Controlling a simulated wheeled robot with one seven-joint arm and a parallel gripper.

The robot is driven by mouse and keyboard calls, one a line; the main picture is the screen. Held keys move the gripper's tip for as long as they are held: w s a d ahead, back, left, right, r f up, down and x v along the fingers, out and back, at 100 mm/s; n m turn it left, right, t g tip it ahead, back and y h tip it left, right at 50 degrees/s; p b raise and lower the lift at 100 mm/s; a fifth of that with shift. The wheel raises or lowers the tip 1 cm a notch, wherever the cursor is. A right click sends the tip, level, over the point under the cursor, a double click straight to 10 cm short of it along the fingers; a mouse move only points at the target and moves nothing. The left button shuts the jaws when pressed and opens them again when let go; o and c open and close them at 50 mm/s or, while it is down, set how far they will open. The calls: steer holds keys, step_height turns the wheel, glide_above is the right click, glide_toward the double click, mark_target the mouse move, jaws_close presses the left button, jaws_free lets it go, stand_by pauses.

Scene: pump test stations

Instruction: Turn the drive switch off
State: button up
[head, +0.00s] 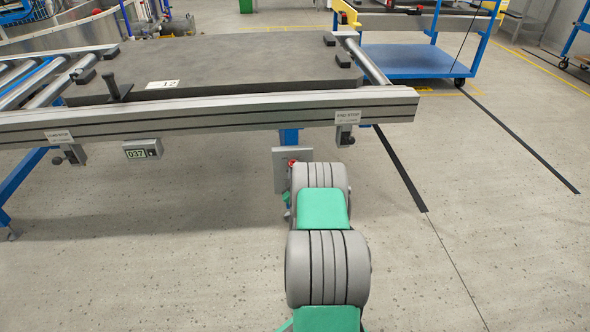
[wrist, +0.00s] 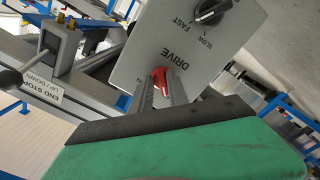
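The drive switch is a small red knob (wrist: 160,80) on a grey control box (wrist: 188,38), under the word DRIVE in the wrist view. My gripper (wrist: 163,88) is right at the knob. Its two grey fingers are a small gap apart, with the red knob showing between their tips. I cannot tell whether they press on it. Part of the knob is hidden by the fingers, so its set position is unclear. In the head view the box (head: 279,172) hangs under the conveyor's front rail, the red knob (head: 291,163) showing just beyond my arm.
A dark speed dial marked SLOW and FAST (wrist: 211,11) is on the same box. An end stop with a lever (wrist: 50,55) is at the left in the wrist view. The conveyor's front rail (head: 200,115) runs above the box. A small display reading 037 (head: 142,150) hangs to the left.

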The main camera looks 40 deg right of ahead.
steer(key=shift+o, duration=1)
steer(key=shift+w+a+r, duration=0.15)
steer(key=shift+w+a, duration=0.1)
steer(key=shift+a, duration=0.05)
steer(key=p+v, duration=0.1)
steer(key=v, duration=0.6)
steer(key=shift+s+a, duration=0.2)
steer(key=shift+s, duration=0.15)
